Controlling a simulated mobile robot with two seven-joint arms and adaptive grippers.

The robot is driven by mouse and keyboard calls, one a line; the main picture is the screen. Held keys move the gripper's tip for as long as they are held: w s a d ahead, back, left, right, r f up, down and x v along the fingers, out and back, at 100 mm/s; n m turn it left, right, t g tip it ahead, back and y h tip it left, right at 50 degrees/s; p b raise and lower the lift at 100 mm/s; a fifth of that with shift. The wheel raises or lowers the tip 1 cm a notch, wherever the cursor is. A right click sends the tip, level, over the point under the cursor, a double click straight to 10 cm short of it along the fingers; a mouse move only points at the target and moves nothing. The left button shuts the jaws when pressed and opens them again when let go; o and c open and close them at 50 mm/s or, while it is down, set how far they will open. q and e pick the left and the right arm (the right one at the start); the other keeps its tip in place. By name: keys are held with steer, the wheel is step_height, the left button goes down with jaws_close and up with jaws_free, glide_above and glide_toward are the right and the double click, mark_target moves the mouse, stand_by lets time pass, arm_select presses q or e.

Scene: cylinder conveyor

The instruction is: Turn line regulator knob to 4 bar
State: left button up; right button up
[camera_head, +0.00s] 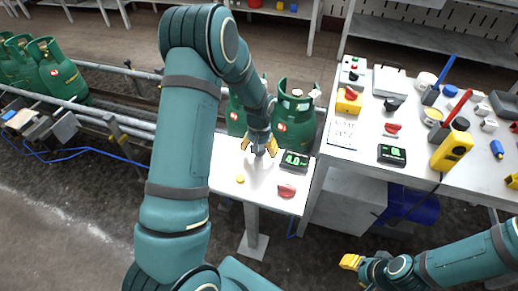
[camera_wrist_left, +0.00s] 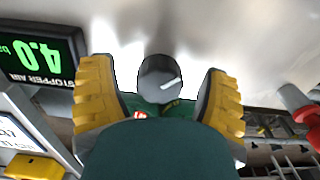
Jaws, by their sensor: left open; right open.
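A round grey knob (camera_wrist_left: 160,78) with a white pointer line shows between the two yellow fingers of my left gripper (camera_wrist_left: 158,92) in the left wrist view. The fingers are apart, one on each side of the knob; I cannot tell whether they touch it. A display (camera_wrist_left: 38,52) beside it reads 4.0 bar, and its label seems to read STOPPER AIR. In the head view my left gripper (camera_head: 259,146) is over the small white panel (camera_head: 225,172), just left of that display (camera_head: 294,161), and largely hides the knob. My right gripper (camera_head: 352,262) is open and empty at the lower right.
A red knob (camera_head: 287,190) and a yellow button (camera_head: 240,179) are on the small panel. Green gas cylinders (camera_head: 293,122) stand right behind it. The table at right holds a second display (camera_head: 392,154), a yellow meter (camera_head: 452,150) and several tools. Floor in front is clear.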

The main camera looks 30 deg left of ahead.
arm_select(q)
step_height(320, 180, up, 12)
stand_by(0.5)
stand_by(0.4)
